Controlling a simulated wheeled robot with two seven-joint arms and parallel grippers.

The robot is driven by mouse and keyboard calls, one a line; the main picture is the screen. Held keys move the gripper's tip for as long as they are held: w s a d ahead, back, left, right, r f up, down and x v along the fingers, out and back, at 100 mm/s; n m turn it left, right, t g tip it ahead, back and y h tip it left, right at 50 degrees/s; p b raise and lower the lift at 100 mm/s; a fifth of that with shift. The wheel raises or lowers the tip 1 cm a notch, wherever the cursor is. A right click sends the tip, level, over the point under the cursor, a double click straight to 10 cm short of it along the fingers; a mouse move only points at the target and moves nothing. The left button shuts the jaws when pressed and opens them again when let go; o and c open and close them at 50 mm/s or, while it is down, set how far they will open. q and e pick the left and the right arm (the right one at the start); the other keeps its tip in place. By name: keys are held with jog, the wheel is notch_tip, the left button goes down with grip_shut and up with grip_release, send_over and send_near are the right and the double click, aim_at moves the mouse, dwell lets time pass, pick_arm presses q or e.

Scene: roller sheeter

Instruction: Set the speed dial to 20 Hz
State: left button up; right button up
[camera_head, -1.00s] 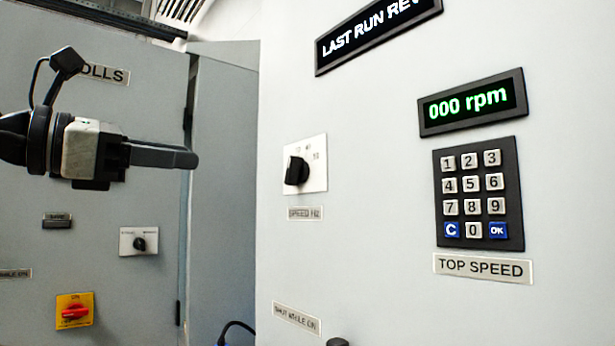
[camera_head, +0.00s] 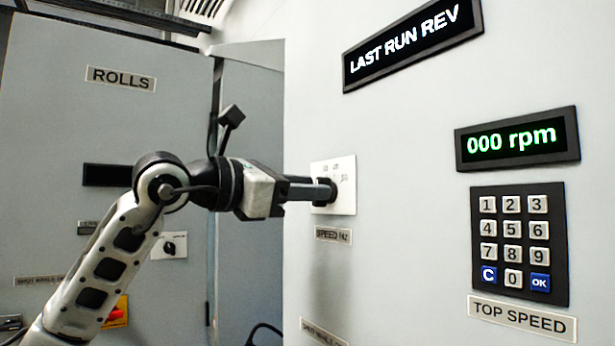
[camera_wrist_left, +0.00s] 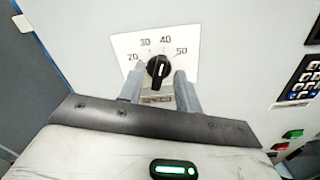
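The speed dial is a black knob (camera_wrist_left: 158,70) on a white plate (camera_wrist_left: 185,48) marked 20, 30, 40 and 50. In the left wrist view its white pointer line looks roughly upright, between the 30 and 40 marks; the exact reading is hard to tell. My left gripper (camera_wrist_left: 160,88) is open, one finger on each side of the knob, with gaps visible. In the head view my left gripper (camera_head: 326,191) is at the dial plate (camera_head: 345,205) and hides most of the knob. My right gripper is out of view.
The "SPEED Hz" label (camera_head: 333,235) is below the dial. To the right are a keypad (camera_head: 520,243) and a display (camera_head: 517,138) reading 000 rpm. Green (camera_wrist_left: 293,134) and red (camera_wrist_left: 280,146) buttons show in the wrist view.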

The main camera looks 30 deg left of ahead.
pick_arm(q)
jog(key=shift+w+d, duration=0.15)
jog(key=shift+w, duration=0.2)
grip_shut()
jog(key=shift+w+a+f+n+b, duration=0.15)
jog(key=shift+n+b, duration=0.1)
jog(key=shift+n, duration=2.4)
jog(key=shift+s+a+r+n+b, duration=0.1)
jog(key=shift+n+b, duration=0.1)
jog(key=shift+n, duration=2.4)
jog(key=shift+w+a+f+n+b, duration=0.15)
jog(key=shift+n+b, duration=0.1)
jog(key=shift+n, duration=2.4)
jog(key=shift+s+r, duration=0.1)
